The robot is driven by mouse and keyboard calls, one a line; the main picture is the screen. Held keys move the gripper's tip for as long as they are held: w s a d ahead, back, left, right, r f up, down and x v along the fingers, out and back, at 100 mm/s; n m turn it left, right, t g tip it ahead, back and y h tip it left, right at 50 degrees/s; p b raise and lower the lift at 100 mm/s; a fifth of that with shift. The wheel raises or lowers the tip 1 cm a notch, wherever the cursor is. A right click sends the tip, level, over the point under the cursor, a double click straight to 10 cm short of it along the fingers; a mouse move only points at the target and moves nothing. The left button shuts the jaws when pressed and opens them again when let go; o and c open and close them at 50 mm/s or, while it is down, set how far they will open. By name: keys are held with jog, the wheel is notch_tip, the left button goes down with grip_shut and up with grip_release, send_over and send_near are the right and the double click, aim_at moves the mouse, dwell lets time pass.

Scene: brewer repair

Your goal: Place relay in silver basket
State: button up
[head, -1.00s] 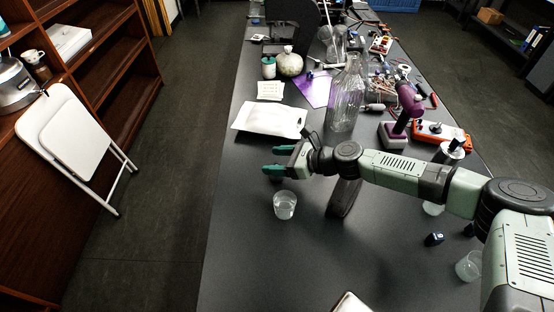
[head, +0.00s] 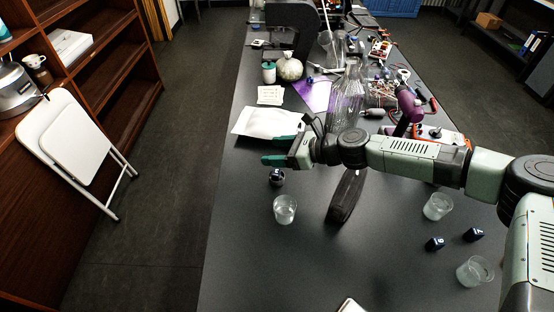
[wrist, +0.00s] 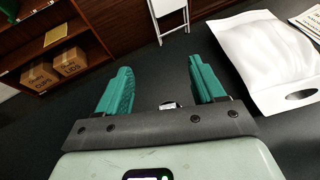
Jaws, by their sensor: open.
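My gripper (head: 269,151) is open in the head view, level above the left part of the table, with its teal fingers pointing left. In the wrist view the space between the fingertips (wrist: 159,66) is empty. A small dark block with a white mark (head: 276,177) sits on the table just below the gripper. Two similar dark blue blocks, (head: 435,243) and (head: 473,235), lie at the right; I cannot tell which block is the relay. A small pale and dark thing (wrist: 169,104) shows at the gripper's base in the wrist view. I cannot make out a silver basket for certain.
A clear glass (head: 285,209) stands in front of the gripper. Two more glasses, (head: 438,206) and (head: 475,271), stand at the right. A dark oval thing (head: 345,197) is below my arm. A white bag (head: 265,122) and a glass bottle (head: 346,95) are behind. The front middle is clear.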

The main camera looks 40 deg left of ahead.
jog(key=shift+r, duration=0.6)
jog(key=w+d+r+n+t+h, duration=0.2)
jog(key=d+r+n+h, duration=0.3)
jog(key=d, duration=0.5)
jog(key=w+d+r+n+t+h, duration=0.25)
jog(key=d+r, duration=0.35)
jog(key=d, duration=0.4)
jog(key=w+d+r+n+t+h, duration=0.15)
jog(key=d+r+n+h, duration=0.35)
jog(key=d, duration=0.5)
jog(key=s+d+r+n+t, duration=0.1)
jog(key=s+d+r+t, duration=0.4)
jog(key=s+d+r, duration=1)
jog(key=d+r, duration=0.2)
jog(key=d, duration=0.2)
jog(key=shift+s, duration=0.2)
